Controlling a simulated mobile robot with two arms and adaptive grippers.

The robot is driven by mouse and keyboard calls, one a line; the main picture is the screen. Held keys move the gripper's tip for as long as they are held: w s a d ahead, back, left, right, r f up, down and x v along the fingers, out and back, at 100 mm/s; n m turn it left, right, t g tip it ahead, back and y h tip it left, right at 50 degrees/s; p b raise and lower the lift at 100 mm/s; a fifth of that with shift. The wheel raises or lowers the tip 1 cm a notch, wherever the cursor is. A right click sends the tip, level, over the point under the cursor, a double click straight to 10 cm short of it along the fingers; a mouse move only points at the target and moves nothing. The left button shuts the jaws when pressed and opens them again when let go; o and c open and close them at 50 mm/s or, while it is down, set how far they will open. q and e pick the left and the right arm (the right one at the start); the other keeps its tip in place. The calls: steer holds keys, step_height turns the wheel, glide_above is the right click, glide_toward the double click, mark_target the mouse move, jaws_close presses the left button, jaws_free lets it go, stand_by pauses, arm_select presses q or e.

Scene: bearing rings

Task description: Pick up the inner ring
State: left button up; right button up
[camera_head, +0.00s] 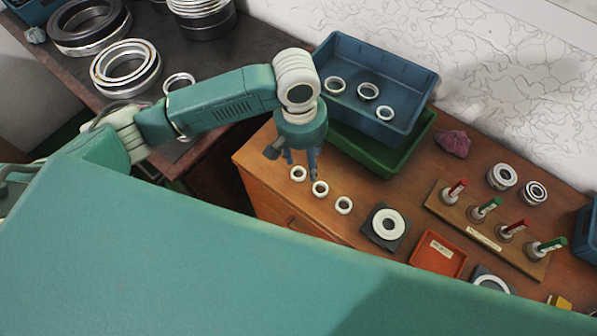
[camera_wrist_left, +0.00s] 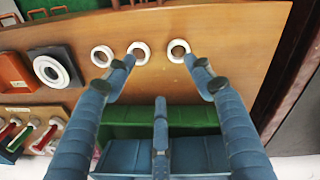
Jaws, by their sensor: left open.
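Three small white rings lie in a row on the wooden table: a left ring (camera_head: 298,174), a middle ring (camera_head: 320,188) and a right ring (camera_head: 344,205). Which one the task calls the inner ring I cannot tell. My left gripper (camera_head: 301,161) points down above the table, close to the left and middle rings. In the left wrist view its blue fingers (camera_wrist_left: 160,68) are spread apart with nothing between them. There the left ring (camera_wrist_left: 178,50) and the middle ring (camera_wrist_left: 139,53) show just beyond the fingertips. My right gripper is not in view.
A blue bin (camera_head: 328,56) with three rings stands behind, over a green bin (camera_head: 423,137). A black block with a white ring (camera_head: 388,224), a red tray (camera_head: 438,256) and a peg rack (camera_head: 450,215) stand to the right. Larger rings (camera_head: 125,66) fill the dark table.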

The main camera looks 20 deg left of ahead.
arm_select(q)
steer(key=w+a+r+n, duration=0.1)
steer(key=a, duration=0.2)
steer(key=y, duration=0.1)
glide_above(298, 175)
steer(key=shift+n, duration=0.3)
steer(key=f, duration=0.4)
steer(key=shift+s+a+f+p, duration=0.1)
steer(key=shift+a+f+p, duration=0.25)
steer(key=shift+p, duration=0.05)
steer(key=f, duration=0.2)
steer(key=d+f+p, duration=0.1)
steer(key=f, duration=0.1)
steer(key=shift+f+p, duration=0.3)
steer(key=shift+f, duration=0.1)
steer(key=shift+a+f, duration=0.1)
steer(key=shift+f, duration=0.25)
steer(key=shift+c, duration=0.5)
steer(key=c, duration=1.2)
